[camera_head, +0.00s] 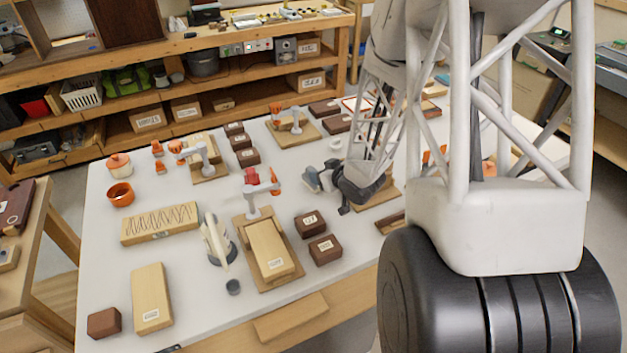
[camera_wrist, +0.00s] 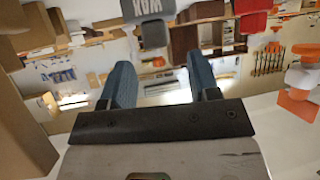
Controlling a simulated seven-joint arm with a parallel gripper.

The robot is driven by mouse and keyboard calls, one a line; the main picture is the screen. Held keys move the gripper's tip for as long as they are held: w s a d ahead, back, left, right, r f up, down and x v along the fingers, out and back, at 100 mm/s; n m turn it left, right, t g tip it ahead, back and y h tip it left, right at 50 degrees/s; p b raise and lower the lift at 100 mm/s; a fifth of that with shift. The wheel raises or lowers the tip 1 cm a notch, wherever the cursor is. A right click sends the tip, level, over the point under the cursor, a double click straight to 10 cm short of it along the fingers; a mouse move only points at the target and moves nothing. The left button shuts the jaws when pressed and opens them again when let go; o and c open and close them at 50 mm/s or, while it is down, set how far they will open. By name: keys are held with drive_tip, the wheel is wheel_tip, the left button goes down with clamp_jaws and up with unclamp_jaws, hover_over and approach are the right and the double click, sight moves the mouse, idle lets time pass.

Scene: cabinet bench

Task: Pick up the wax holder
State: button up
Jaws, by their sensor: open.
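The wax holder (camera_wrist: 152,33) is a dark grey block with light "WAX" lettering, at the top of the wrist view. It is seen just beyond the fingertips, roughly between them and partly cut off by the top edge. My gripper (camera_wrist: 161,68) has two blue-grey fingers spread apart, with nothing between them. In the head view my gripper (camera_head: 314,180) is low over the middle of the white table, its fingers toward the left. There I cannot clearly tell the wax holder from the grey fingers and wrist.
A cardboard-coloured surface (camera_wrist: 20,125) is close on the wrist view's left. Orange pieces (camera_wrist: 297,103) are at its right.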

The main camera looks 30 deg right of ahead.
drive_tip(key=shift+x, duration=2.35)
drive_tip(key=shift+d, duration=0.1)
clamp_jaws()
drive_tip(key=shift+r, duration=0.1)
wheel_tip(320, 180, up, 10)
idle(0.9)
